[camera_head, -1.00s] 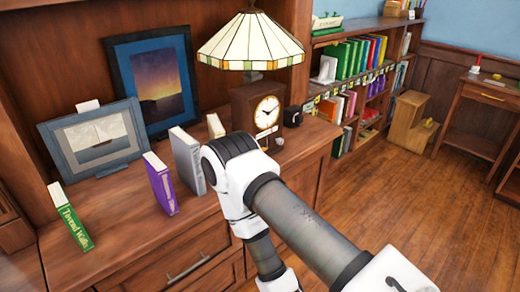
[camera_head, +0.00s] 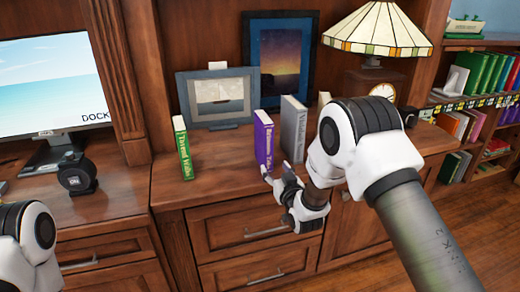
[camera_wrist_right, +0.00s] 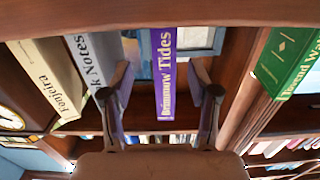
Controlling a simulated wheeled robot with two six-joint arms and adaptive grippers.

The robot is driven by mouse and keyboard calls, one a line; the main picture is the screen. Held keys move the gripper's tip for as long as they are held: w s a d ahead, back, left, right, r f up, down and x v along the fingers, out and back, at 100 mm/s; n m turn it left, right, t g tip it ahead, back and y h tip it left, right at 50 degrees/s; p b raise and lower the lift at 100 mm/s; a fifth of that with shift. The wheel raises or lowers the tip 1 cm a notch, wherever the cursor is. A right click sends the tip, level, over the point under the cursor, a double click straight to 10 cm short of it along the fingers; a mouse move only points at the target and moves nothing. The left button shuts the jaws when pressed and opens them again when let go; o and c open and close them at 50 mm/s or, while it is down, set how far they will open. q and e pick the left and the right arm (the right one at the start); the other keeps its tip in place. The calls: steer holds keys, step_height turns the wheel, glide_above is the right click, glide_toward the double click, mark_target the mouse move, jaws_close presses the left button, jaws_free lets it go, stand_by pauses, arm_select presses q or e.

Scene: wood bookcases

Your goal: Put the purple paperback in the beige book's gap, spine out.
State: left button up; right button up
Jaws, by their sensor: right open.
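The purple paperback (camera_head: 263,142) stands upright on the cabinet top, spine facing me. It also shows in the right wrist view (camera_wrist_right: 163,70), between the two fingers. My right gripper (camera_head: 277,178) is open just in front of the paperback's lower spine; in the wrist view its fingers (camera_wrist_right: 160,84) sit on either side, apart from it. The beige book (camera_head: 324,99) stands further right, partly hidden by my arm; its spine shows in the wrist view (camera_wrist_right: 48,78). I cannot make out which gap is the beige book's. My left gripper is out of view.
A grey book (camera_head: 293,130) stands close right of the paperback, a green book (camera_head: 183,148) to its left. Picture frames (camera_head: 217,97) stand behind. A lamp (camera_head: 377,30) and clock (camera_head: 381,90) are at right. A bookcase with coloured books (camera_head: 480,75) is far right.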

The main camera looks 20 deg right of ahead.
mark_target(265, 161)
steer(key=w+a, duration=0.1)
steer(key=w, duration=0.2)
steer(key=shift+a+r, duration=0.15)
steer(key=shift+a, duration=0.25)
steer(key=w, duration=0.4)
steer(key=w+d, duration=0.1)
steer(key=w, duration=0.1)
steer(key=shift+w+r, duration=0.15)
steer(key=shift+r, duration=0.1)
jaws_close()
